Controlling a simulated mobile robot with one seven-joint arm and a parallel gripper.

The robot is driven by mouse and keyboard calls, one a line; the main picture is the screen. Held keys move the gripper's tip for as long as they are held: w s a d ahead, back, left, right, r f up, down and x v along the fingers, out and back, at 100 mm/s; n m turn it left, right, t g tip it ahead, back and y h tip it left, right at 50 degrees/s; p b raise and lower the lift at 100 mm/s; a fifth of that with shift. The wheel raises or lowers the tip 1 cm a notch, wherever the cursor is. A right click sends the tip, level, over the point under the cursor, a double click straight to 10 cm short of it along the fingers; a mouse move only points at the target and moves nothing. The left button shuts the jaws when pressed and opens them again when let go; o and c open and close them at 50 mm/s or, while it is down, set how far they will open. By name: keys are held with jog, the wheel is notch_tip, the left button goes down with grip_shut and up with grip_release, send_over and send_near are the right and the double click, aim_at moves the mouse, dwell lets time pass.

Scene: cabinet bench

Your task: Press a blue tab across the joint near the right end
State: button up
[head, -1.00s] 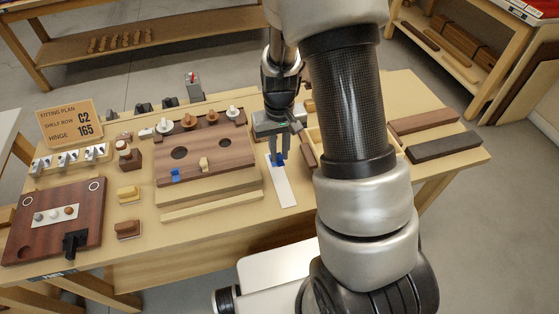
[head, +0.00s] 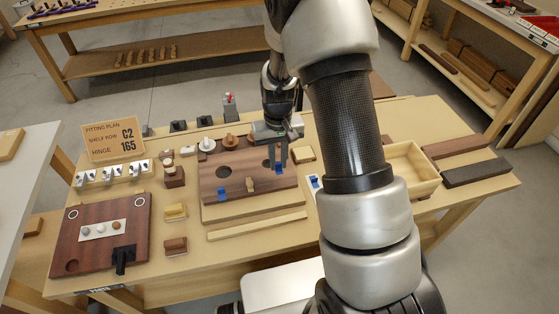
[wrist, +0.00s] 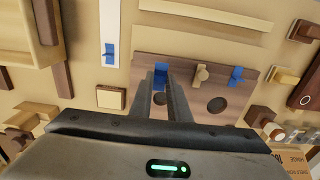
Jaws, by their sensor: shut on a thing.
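My gripper (head: 279,160) is shut on a blue tab (wrist: 160,72), which shows between the fingertips in the wrist view. It is over the right part of the dark brown panel (head: 236,176), by the right hole. In the wrist view the held tab overlaps the panel's edge beside the pale wood; I cannot tell whether it touches. Another blue tab (head: 222,194) lies across this joint near the left end. A tan knob-like piece (head: 251,184) stands between. The white strip (wrist: 110,22) bears one blue tab (wrist: 109,52).
A pale wooden tray (head: 412,168) and dark planks (head: 475,172) are to the right. A reddish-brown board (head: 100,235), small blocks (head: 175,211) and a plan sign (head: 113,141) are to the left. A pale wood bar (head: 257,226) lies in front of the panel.

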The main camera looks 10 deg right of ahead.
aim_at(278, 169)
jog(key=shift+f+b, duration=2.1)
jog(key=shift+f, duration=1.1)
grip_shut()
jog(key=shift+s+f+b, duration=0.1)
jog(key=shift+f+b, duration=0.35)
jog(key=shift+b, duration=0.15)
dwell(0.7)
dwell(0.3)
jog(key=o, duration=1.2)
grip_release()
jog(key=shift+r, duration=0.1)
jog(key=shift+o, duration=0.2)
jog(key=shift+r, duration=0.1)
jog(key=shift+r+p, duration=2.35)
jog(key=shift+r, duration=1.35)
